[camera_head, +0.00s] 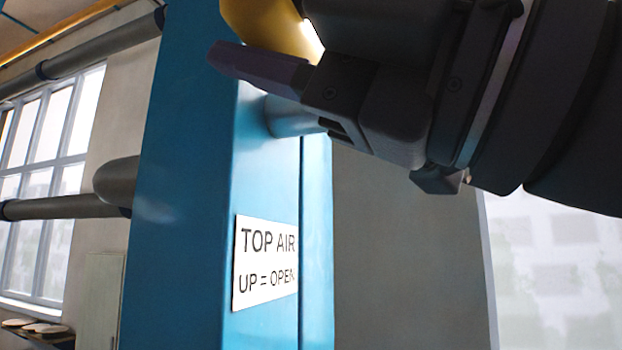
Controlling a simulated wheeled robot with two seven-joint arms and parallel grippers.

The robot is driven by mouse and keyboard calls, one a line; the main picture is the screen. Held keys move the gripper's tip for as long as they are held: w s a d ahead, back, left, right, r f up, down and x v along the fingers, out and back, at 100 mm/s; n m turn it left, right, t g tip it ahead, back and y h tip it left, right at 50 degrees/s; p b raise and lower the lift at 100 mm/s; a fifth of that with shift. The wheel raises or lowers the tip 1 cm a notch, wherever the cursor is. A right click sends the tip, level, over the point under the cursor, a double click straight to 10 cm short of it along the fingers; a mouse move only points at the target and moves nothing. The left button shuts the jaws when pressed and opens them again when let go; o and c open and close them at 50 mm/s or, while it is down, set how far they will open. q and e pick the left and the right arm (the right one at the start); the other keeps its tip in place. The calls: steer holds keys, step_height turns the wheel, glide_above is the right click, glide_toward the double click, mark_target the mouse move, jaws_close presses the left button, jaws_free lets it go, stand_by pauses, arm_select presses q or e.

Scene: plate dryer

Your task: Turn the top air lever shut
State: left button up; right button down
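The top air lever (262,22) is the yellow bar at the top of the view, on the blue dryer column (190,200). Its upper end is cut off by the frame and its lower end goes behind my gripper. A blue-grey round stub (290,117) stands out from the column just below. My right gripper (245,68) comes in from the right, with one dark finger lying across the front of the lever's lower part. The other finger is hidden, so I cannot tell whether it grips the lever. My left gripper is out of view.
A white label (265,262) on the column reads "TOP AIR UP = OPEN". Grey pipes (65,205) run to the column from the left. A window (45,180) and a shelf with round pieces (40,330) are at the far left. The space right of the column below my arm looks clear.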

steer(key=c, duration=0.6)
jaws_free()
steer(key=shift+f, duration=0.1)
steer(key=b+v, duration=0.3)
steer(key=v, duration=0.7)
steer(key=shift+b, duration=0.4)
steer(key=shift+w, duration=0.1)
